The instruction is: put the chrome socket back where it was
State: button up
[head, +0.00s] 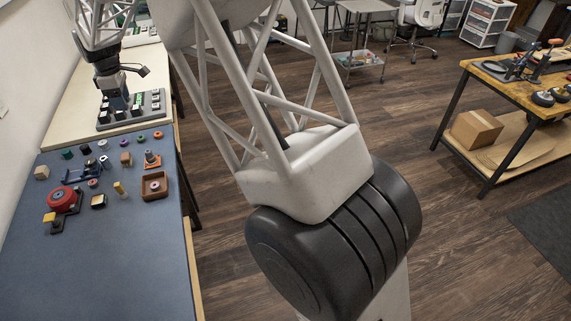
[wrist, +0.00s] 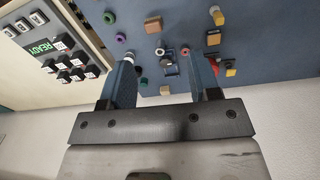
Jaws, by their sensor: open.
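My gripper (head: 117,102) is over the dark button board (head: 157,117) in the head view. In the wrist view its two blue fingers (wrist: 160,60) stand apart with nothing seen held between them. Two small pale metallic pieces on the blue mat (head: 101,270) could be the chrome socket. One is a short pale cylinder (head: 103,145) near the mat's far edge, and the other is a silvery piece (head: 105,162) beside a blue frame. I cannot tell which is the socket. In the wrist view, a pale piece (wrist: 129,56) shows near the left fingertip.
Small coloured parts crowd the mat's far half: a brown tray (head: 154,188), a red disc (head: 61,197), a brown block (head: 126,158) and an orange-based peg (head: 152,160). The near half is clear. The board shows READY (wrist: 44,46) and pale key caps in the wrist view.

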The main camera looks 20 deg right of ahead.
jog(key=s+d+r+m, duration=0.3)
jog(key=s+d+r, duration=0.2)
jog(key=s+d, duration=0.3)
jog(key=s+d+r+m+t, duration=0.15)
jog(key=s+d+r, duration=0.25)
jog(key=s+d, duration=0.4)
jog(key=s+d+r+m+g, duration=0.1)
jog(key=s+d+r+m, duration=0.35)
jog(key=s+d, duration=0.35)
jog(key=s+d+f+m, duration=0.1)
jog(key=s+d+m, duration=0.1)
jog(key=s+d, duration=0.3)
jog(key=s+d+f+m+t, duration=0.1)
jog(key=s+d, duration=0.4)
jog(key=s, duration=0.9)
jog(key=s+d+f+m, duration=0.3)
jog(key=s+d+m, duration=0.2)
jog(key=s, duration=0.5)
jog(key=shift+s+d, duration=0.15)
jog(key=shift+s, duration=0.1)
jog(key=shift+t, duration=0.25)
